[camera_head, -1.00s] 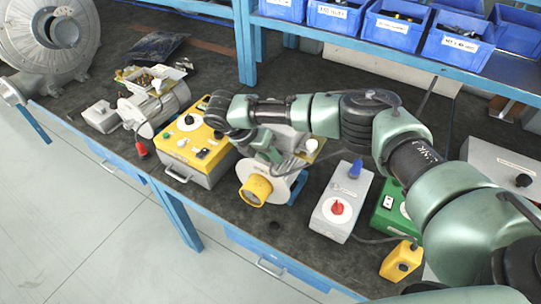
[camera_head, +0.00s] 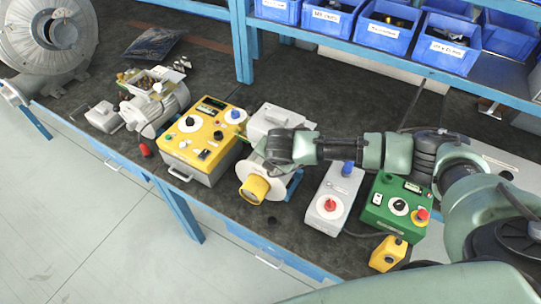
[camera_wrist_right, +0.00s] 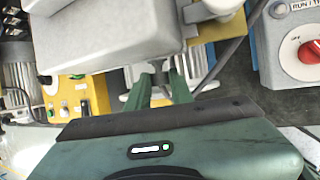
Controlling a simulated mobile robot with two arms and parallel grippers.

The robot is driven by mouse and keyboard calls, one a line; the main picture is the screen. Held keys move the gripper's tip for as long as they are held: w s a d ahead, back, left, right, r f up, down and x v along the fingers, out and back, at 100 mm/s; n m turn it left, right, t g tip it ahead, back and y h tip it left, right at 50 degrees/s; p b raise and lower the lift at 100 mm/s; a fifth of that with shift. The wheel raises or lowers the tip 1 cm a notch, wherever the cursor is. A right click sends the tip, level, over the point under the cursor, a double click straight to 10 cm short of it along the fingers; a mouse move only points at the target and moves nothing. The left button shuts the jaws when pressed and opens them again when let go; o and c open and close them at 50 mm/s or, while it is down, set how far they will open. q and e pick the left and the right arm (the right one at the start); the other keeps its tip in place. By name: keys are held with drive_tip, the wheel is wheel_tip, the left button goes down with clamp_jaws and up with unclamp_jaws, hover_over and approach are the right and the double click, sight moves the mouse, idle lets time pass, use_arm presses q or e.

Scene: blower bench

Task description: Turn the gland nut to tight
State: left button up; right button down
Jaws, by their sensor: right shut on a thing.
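The motor with the pale grey terminal box (camera_head: 268,120) stands mid-bench, its round flange and yellow hub (camera_head: 255,189) facing the front edge. In the right wrist view the terminal box (camera_wrist_right: 110,35) fills the upper middle. My right gripper (camera_wrist_right: 160,82) has its two green fingers closed around a small grey part at the box's lower edge, which appears to be the gland nut (camera_wrist_right: 158,68). Only a little of the nut shows between the fingers. In the head view my right wrist covers the fingers and the nut. My left gripper is not in view.
A yellow control box (camera_head: 202,140) stands left of the motor. A grey box with a red knob (camera_head: 331,204) and a green box (camera_head: 396,205) stand on the right. Blue bins (camera_head: 386,34) line the shelf behind. Bare bench lies in front of the motor.

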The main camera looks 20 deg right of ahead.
drive_tip(key=shift+s+d+f+t+y+b, duration=0.1)
drive_tip(key=shift+s+f+t+y+b, duration=0.1)
drive_tip(key=shift+t+y+b, duration=0.25)
drive_tip(key=shift+s+d+f+t+y+b, duration=0.15)
drive_tip(key=shift+t+y+b, duration=0.1)
drive_tip(key=shift+t, duration=0.3)
drive_tip(key=shift+m+t+y+b, duration=0.4)
drive_tip(key=shift+t+b, duration=0.2)
drive_tip(key=shift+b, duration=0.05)
drive_tip(key=shift+t+y+b, duration=0.3)
drive_tip(key=c, duration=1.5)
unclamp_jaws()
drive_tip(key=shift+r, duration=0.1)
drive_tip(key=shift+b+v, duration=0.85)
drive_tip(key=shift+v, duration=3.05)
drive_tip(key=shift+s, duration=0.1)
